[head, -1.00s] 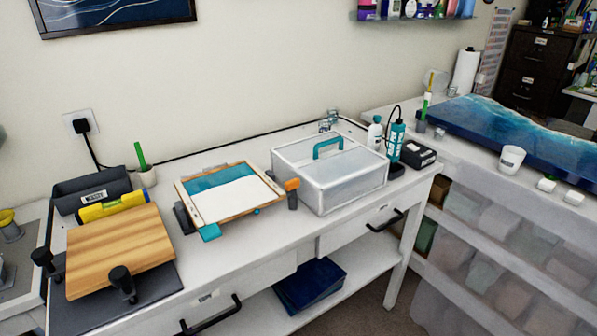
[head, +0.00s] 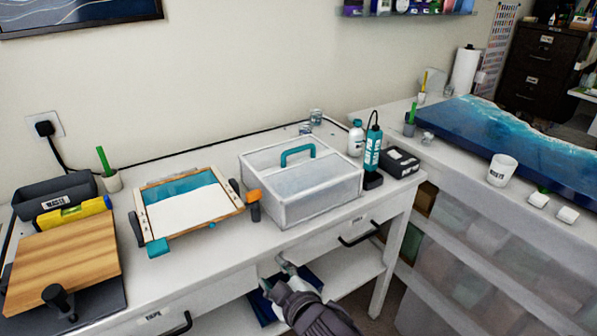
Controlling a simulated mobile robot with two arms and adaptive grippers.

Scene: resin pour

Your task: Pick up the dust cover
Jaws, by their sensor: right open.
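The dust cover (head: 318,187), a clear box with white edges and a teal handle (head: 297,153) on top, stands on the white workbench (head: 215,262) right of the framed tray. My right gripper (head: 274,275) is at the bottom of the picture, in front of the bench drawers. It is open and empty, apart from the dust cover and lower than it. My left gripper is out of view.
The framed tray (head: 190,210) with an orange-handled clamp stands left of the cover. White and teal bottles (head: 372,152) and a black box (head: 401,162) stand close on its right. A wooden board (head: 62,260) lies far left. Drawer handles (head: 360,238) jut from the bench front.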

